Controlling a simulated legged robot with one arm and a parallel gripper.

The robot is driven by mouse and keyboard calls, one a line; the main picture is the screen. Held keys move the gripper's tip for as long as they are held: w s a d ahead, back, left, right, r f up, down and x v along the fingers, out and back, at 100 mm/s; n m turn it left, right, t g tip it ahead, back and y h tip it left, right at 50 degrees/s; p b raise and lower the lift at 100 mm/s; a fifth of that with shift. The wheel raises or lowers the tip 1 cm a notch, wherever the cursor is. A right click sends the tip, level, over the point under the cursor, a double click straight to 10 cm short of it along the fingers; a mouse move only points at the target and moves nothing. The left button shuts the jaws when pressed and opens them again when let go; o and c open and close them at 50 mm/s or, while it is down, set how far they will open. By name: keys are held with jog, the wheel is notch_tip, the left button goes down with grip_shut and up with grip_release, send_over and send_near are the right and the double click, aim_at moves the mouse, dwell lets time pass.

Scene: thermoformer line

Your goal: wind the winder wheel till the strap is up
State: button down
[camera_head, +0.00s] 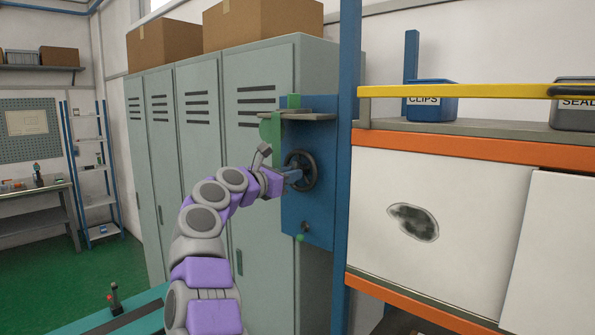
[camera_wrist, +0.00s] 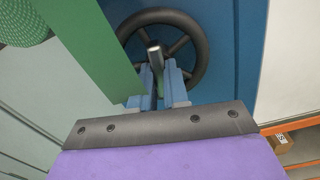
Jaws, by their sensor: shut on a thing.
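The dark winder wheel (camera_head: 315,172) is on a blue panel (camera_head: 320,215) beside the lockers. In the wrist view the spoked wheel (camera_wrist: 205,48) fills the top middle, and a grey peg-like handle (camera_wrist: 154,52) stands out from it. My gripper (camera_head: 289,176) is at the wheel's left side. Its blue fingers (camera_wrist: 160,80) are shut on the handle, one on each side. A broad green band (camera_wrist: 88,40) crosses the wrist view's upper left and covers part of the wheel's left rim.
Grey-green lockers (camera_head: 255,150) stand close behind and left of my arm. A blue post (camera_head: 347,150) rises right of the panel, then a rack with orange beams (camera_head: 450,148) and a yellow rail (camera_head: 460,91). A small knob (camera_head: 305,227) sits low on the panel.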

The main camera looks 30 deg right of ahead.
jog(key=shift+w+a, duration=0.1)
jog(key=shift+a, duration=0.05)
jog(key=m, duration=0.5)
jog(key=shift+w, duration=0.1)
jog(key=c, duration=1.5)
grip_release()
jog(key=shift+c, duration=0.2)
jog(key=shift+o, duration=1.4)
jog(key=shift+w+a+f, duration=0.1)
jog(key=shift+w, duration=0.15)
jog(key=shift+o, duration=1.1)
jog(key=shift+s, duration=0.2)
jog(key=b+v, duration=0.1)
jog(key=v, duration=1.6)
jog(key=shift+a, duration=0.3)
